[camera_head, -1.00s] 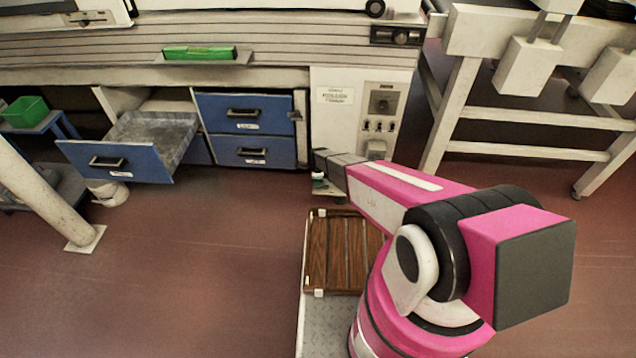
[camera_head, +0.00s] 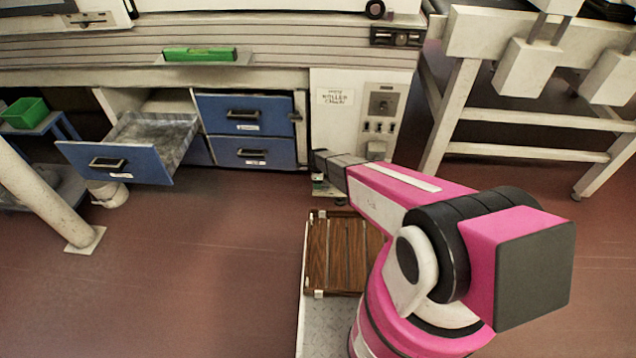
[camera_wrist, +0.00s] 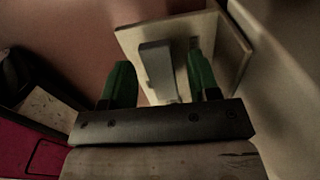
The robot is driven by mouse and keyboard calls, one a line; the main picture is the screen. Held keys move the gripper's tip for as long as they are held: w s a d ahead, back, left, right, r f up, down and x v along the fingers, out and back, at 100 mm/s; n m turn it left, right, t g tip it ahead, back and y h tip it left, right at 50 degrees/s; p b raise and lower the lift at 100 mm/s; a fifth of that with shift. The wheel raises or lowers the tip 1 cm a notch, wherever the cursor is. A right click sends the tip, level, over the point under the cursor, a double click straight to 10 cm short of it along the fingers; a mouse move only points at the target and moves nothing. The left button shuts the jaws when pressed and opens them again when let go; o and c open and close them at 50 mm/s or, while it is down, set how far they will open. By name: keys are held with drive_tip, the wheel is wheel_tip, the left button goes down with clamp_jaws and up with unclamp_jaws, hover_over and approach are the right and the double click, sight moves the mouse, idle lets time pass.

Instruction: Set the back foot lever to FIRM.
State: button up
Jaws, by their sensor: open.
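A grey lever (camera_wrist: 158,70) stands out from a pale plate (camera_wrist: 228,48) in the wrist view. I take it for the back foot lever; no FIRM mark is legible, so its setting cannot be told. My gripper (camera_wrist: 160,62) is open, with one green finger on each side of the lever. The lever looks nearer the right finger; I cannot tell whether they touch. In the head view my gripper (camera_head: 321,183) is low at the foot of the white control cabinet (camera_head: 340,122), mostly behind my forearm, and the lever is hidden there.
A blue drawer (camera_head: 140,163) hangs open at the left, beside two shut blue drawers (camera_head: 250,152). A slatted wooden rack (camera_head: 335,255) lies in front of the cabinet. A white trestle frame (camera_head: 452,115) stands at the right.

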wheel_tip(320, 180, up, 11)
drive_tip(key=shift+f, duration=0.15)
idle(0.4)
